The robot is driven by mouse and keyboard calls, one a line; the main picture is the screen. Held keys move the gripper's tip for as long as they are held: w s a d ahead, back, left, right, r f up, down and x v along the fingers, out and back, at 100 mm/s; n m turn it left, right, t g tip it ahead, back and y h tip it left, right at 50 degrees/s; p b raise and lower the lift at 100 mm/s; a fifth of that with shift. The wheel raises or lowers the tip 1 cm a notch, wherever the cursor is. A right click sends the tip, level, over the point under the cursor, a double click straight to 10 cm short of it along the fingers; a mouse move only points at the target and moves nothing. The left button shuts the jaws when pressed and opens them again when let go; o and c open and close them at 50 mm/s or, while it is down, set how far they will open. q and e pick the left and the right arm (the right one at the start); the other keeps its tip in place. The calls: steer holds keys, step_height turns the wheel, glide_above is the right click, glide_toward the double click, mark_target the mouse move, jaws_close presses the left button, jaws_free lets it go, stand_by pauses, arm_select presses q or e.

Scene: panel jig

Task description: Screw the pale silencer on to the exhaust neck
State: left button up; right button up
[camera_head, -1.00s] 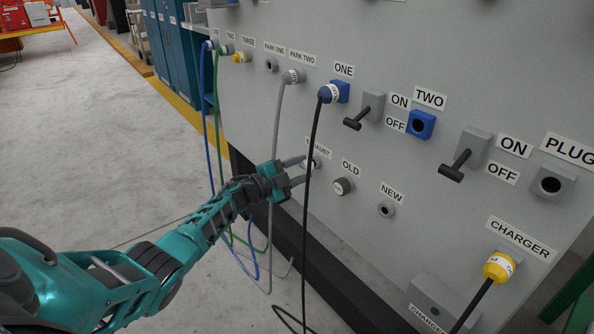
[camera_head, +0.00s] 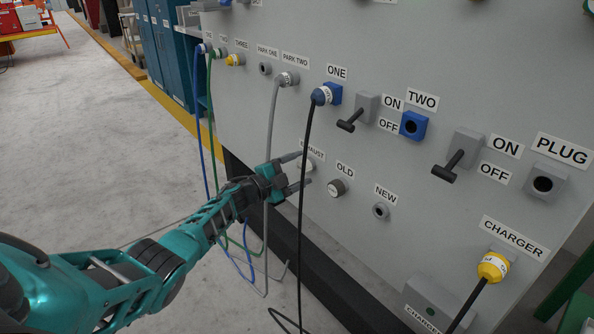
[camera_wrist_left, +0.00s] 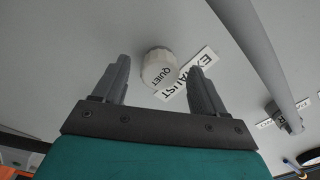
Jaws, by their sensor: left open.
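The pale silencer (camera_wrist_left: 160,69), a short ribbed white cap marked QUIET, is on the panel at the EXHAUST label (camera_wrist_left: 190,76). It sits over the exhaust neck, which is hidden behind it. How far it is screwed on I cannot tell. My left gripper (camera_wrist_left: 158,64) is open, with one finger on each side of the silencer and visible gaps to it. In the head view my left gripper (camera_head: 305,169) reaches the panel around the silencer (camera_head: 307,165), which is partly hidden there. My right gripper is not in view.
A dark-sided cap (camera_head: 337,188) sits under OLD, and a grey fitting (camera_head: 381,212) under NEW. A grey cable (camera_head: 274,120) hangs behind my gripper.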

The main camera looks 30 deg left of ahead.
arm_select(q)
steer(key=shift+s+a, duration=0.1)
steer(key=shift+s, duration=0.1)
steer(key=p+v, duration=0.2)
steer(key=v, duration=0.1)
steer(key=shift+s+a+r, duration=0.1)
steer(key=shift+s, duration=0.2)
steer(key=p, duration=0.3)
glide_toward(301, 168)
steer(key=v, duration=0.4)
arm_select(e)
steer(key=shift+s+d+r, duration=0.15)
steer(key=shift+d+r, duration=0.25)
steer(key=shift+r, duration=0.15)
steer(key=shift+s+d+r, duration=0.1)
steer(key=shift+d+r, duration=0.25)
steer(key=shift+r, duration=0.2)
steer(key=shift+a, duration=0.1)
